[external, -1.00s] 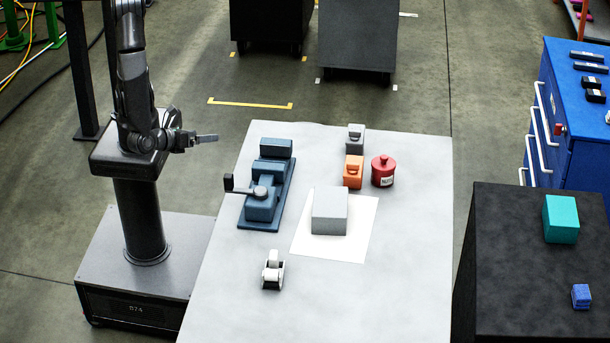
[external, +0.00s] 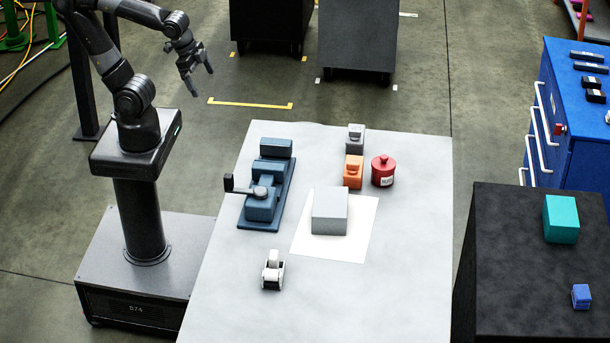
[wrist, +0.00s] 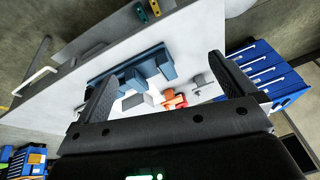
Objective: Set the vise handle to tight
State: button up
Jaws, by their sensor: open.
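The blue vise (external: 266,190) stands on the left part of the light grey table (external: 400,270). Its handle (external: 243,188) is a grey bar with a dark block-shaped grip at its left end, pointing left over the vise's edge. My gripper (external: 198,80) is open and empty, raised beyond the table's far left corner, well apart from the vise. In the wrist view the vise (wrist: 130,72) shows between the two open fingers of my gripper (wrist: 160,85), at a distance. The handle is too small to make out there.
A grey block (external: 330,212) sits on a white sheet mid-table. An orange block (external: 353,172), a grey weight (external: 355,138) and a red canister (external: 383,171) stand behind it. A white tape dispenser (external: 272,270) is near the front. The table's right side is clear.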

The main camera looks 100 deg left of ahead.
jog(key=r+n+t, duration=0.1)
jog(key=a+r+n, duration=0.1)
jog(key=r, duration=0.1)
jog(key=shift+s+r+t+h, duration=0.1)
jog(key=shift+r+t+h, duration=0.05)
jog(key=shift+t+h, duration=0.25)
